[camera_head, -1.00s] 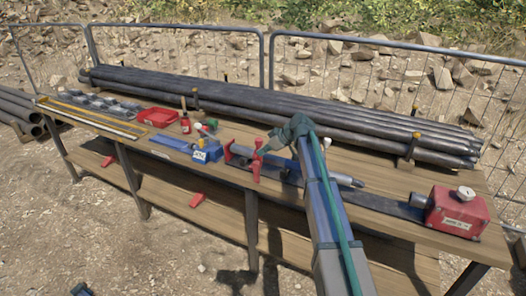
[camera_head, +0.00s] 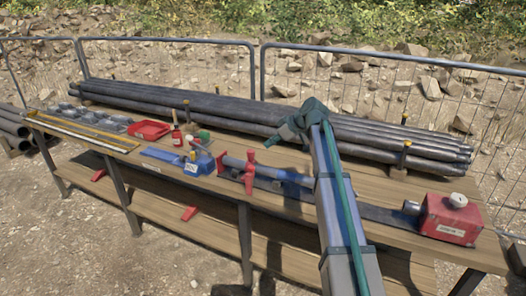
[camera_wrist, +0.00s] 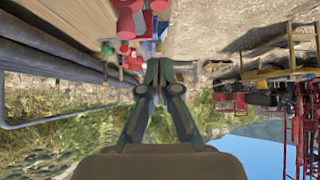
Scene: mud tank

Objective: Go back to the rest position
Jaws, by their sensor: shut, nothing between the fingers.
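My gripper (camera_head: 272,142) is in the air above the bench, left of my wrist in the head view, near the long grey pipes. In the wrist view my gripper (camera_wrist: 158,64) is shut, its fingertips together with nothing between them. The wooden bench (camera_head: 330,222) lies below it. A red clamp stand (camera_head: 249,172) holds a grey pipe on the bench, below and left of my gripper and apart from it. My arm hides part of the bench and pipes.
Long grey pipes (camera_head: 250,108) lie stacked along the bench's back. A red box (camera_head: 450,217) sits at the right end. A blue box (camera_head: 199,163), a red tray (camera_head: 149,130) and a red bottle (camera_head: 177,136) stand left. A mesh fence (camera_head: 400,92) runs behind.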

